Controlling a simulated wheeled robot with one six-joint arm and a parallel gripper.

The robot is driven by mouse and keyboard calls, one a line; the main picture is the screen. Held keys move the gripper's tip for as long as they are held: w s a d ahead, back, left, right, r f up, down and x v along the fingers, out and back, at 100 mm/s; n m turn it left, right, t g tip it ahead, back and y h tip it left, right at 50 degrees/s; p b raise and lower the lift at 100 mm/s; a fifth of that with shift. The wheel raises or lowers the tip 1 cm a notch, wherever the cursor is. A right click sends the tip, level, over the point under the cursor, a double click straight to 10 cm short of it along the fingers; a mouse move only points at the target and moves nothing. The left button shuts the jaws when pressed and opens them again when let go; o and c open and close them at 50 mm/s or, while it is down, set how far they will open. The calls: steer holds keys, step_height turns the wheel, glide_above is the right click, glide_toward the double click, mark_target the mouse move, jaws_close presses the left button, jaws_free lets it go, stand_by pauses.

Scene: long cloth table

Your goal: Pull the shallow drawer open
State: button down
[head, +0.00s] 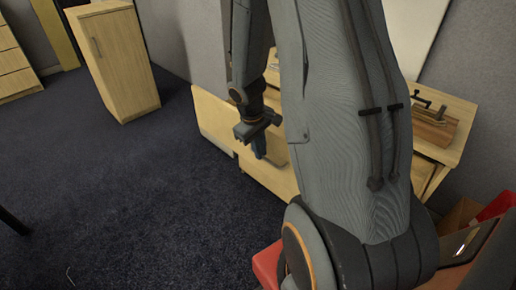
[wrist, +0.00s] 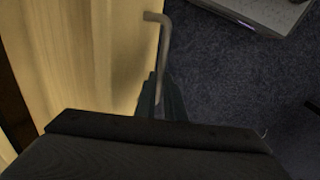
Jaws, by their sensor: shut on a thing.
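The drawer's handle is a grey metal bar (wrist: 164,38) that stands out from a pale wood front (wrist: 85,55) in the wrist view. My gripper (wrist: 160,102) is shut on this handle, with a finger on each side of the bar. In the head view my gripper (head: 259,148) points down at the pale wood furniture (head: 213,122), and part of the handle shows beside its fingers. My arm hides most of the drawer front there, so I cannot tell how far the drawer stands out.
A wooden cabinet (head: 122,62) stands at the upper left, with a drawer unit (head: 12,70) at the far left edge. A wooden block with tools (head: 432,122) lies on the worktop at right. A red object (head: 497,205) is below it.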

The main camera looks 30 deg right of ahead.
steer(key=shift+s+a, duration=0.2)
steer(key=shift+a, duration=0.1)
steer(key=c, duration=1.8)
jaws_free()
steer(key=shift+c, duration=0.2)
steer(key=shift+w, duration=0.1)
step_height(320, 180, up, 8)
steer(key=a+p, duration=0.1)
steer(key=shift+s+a+f, duration=0.15)
steer(key=shift+s+a, duration=0.05)
steer(key=shift+a, duration=0.05)
steer(key=s+a+r+m+y+p, duration=0.2)
steer(key=s+a+r+p, duration=0.3)
steer(key=s+a+r, duration=0.6)
steer(key=s+a, duration=0.3)
steer(key=a, duration=0.1)
steer(key=shift+a, duration=0.25)
